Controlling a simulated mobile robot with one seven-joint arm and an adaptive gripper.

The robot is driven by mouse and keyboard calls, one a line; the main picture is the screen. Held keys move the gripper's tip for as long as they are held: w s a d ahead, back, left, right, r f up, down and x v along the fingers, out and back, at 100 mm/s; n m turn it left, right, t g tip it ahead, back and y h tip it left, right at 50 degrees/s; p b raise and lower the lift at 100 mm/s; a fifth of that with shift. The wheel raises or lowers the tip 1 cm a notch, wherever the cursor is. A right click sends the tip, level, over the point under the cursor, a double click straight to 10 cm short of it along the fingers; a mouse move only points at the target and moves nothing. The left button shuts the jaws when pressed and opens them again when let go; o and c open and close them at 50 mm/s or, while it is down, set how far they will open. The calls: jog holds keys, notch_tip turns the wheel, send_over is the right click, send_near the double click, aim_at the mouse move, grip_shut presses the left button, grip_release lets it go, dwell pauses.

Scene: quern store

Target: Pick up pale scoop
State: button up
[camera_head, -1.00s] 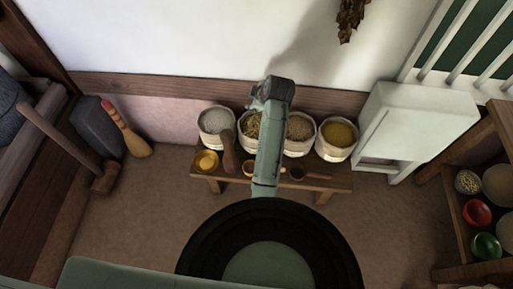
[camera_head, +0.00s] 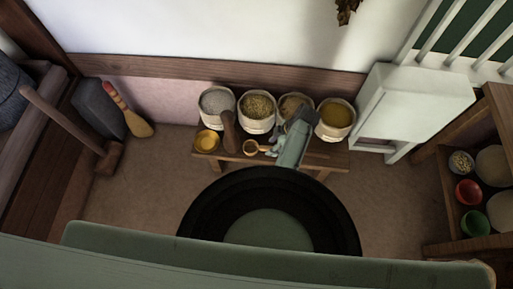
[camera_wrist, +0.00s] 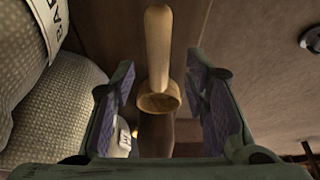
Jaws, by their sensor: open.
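The pale scoop (camera_head: 250,147) lies on the low wooden bench, its round bowl to the left and its handle towards my gripper. In the wrist view the pale scoop (camera_wrist: 158,47) sits between the fingers, handle pointing up the picture and bowl near the middle. My gripper (camera_head: 273,149) is low over the bench just right of the scoop's bowl and hides part of the handle. In the wrist view my gripper (camera_wrist: 164,90) is open, with one finger on each side of the scoop and visible gaps to both.
A dark brown wooden pestle-like thing (camera_head: 230,132) stands left of the scoop, then a yellow bowl (camera_head: 207,141). Several filled sacks (camera_head: 257,110) line the wall behind the bench (camera_head: 325,158). A white cabinet (camera_head: 420,105) stands at right.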

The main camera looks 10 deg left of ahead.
jog(key=shift+x, duration=1.5)
jog(key=shift+d+f, duration=0.1)
jog(key=shift+c, duration=0.4)
jog(key=shift+w, duration=0.1)
grip_shut()
